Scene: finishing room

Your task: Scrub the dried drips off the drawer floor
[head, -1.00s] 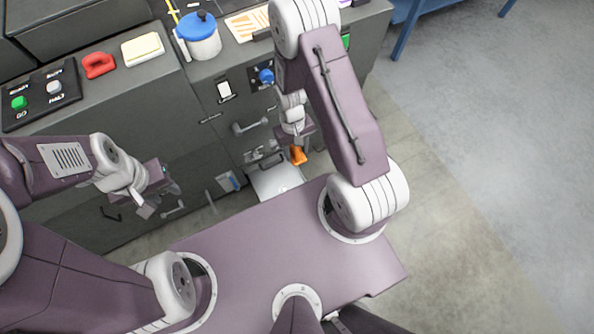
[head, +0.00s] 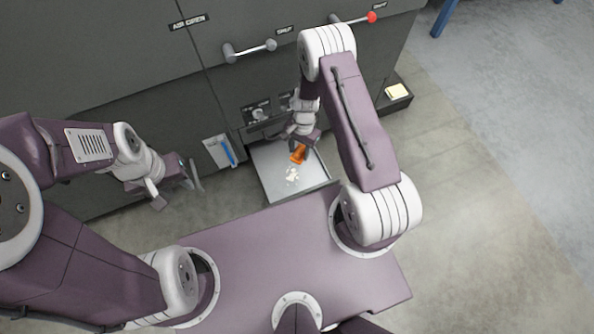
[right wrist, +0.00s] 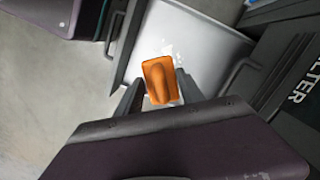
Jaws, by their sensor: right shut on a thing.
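The open drawer (head: 268,180) has a pale floor and stands out low from the dark cabinet; it also shows in the right wrist view (right wrist: 215,45). Whitish dried drips (head: 292,175) lie on its floor, and some show beyond the scrubber in the right wrist view (right wrist: 170,48). My right gripper (head: 302,147) is shut on an orange scrubber (head: 299,154), seen between the fingers in the right wrist view (right wrist: 160,82). The scrubber is over the drawer; contact with the floor is unclear. My left gripper (head: 172,190) is away to the left of the drawer, with its fingers unclear.
The dark cabinet front has lever handles (head: 250,50) (head: 355,18). A holder with a blue item (head: 220,151) is left of the drawer. A yellowish pad (head: 397,91) sits on a dark ledge at right. Open floor lies further right.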

